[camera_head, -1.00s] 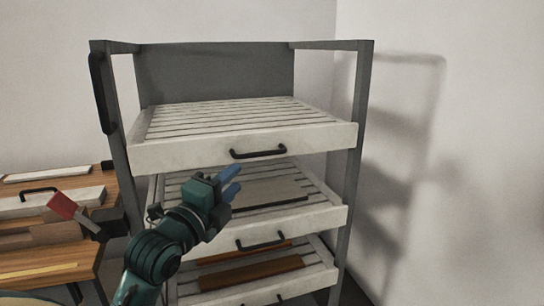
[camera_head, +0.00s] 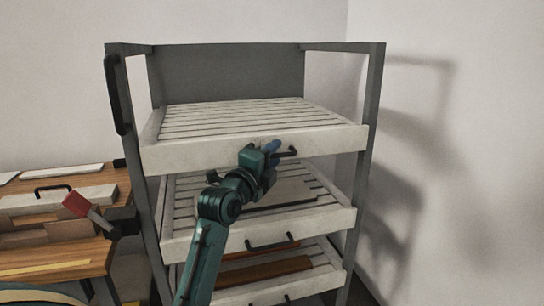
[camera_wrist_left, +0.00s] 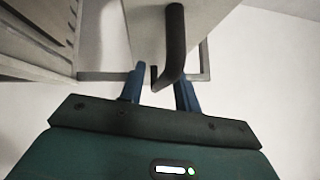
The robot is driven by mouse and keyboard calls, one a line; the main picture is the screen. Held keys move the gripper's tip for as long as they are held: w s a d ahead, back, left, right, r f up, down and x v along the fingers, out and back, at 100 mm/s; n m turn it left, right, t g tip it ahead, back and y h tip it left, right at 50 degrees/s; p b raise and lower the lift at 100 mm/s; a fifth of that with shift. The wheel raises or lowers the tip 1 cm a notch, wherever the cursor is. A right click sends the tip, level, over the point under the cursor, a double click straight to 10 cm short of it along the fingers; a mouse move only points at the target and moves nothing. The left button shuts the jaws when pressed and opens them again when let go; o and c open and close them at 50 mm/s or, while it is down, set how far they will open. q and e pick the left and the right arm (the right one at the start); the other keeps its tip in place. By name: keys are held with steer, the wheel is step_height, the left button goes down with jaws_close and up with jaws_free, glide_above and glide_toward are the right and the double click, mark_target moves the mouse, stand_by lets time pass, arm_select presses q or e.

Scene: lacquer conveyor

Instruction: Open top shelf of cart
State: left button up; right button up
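A grey cart (camera_head: 374,110) holds several white slatted shelves. The top shelf (camera_head: 195,158) has a white front panel with a dark bar handle (camera_head: 290,153), partly hidden by my left gripper (camera_head: 274,155). In the left wrist view, my left gripper (camera_wrist_left: 160,74) is open. Its two blue fingers stand on either side of the dark handle (camera_wrist_left: 176,40), with a gap visible around the bar. I cannot tell whether either finger touches it. My right gripper is not in view.
The lower shelves (camera_head: 320,223) hold flat panels and have similar handles. A wooden workbench (camera_head: 55,262) at the left carries a white drawer-like piece (camera_head: 90,196) and a red-headed tool (camera_head: 77,204). A wall stands close to the cart's right.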

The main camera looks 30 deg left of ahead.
arm_select(q)
steer(key=shift+c, duration=0.5)
jaws_close()
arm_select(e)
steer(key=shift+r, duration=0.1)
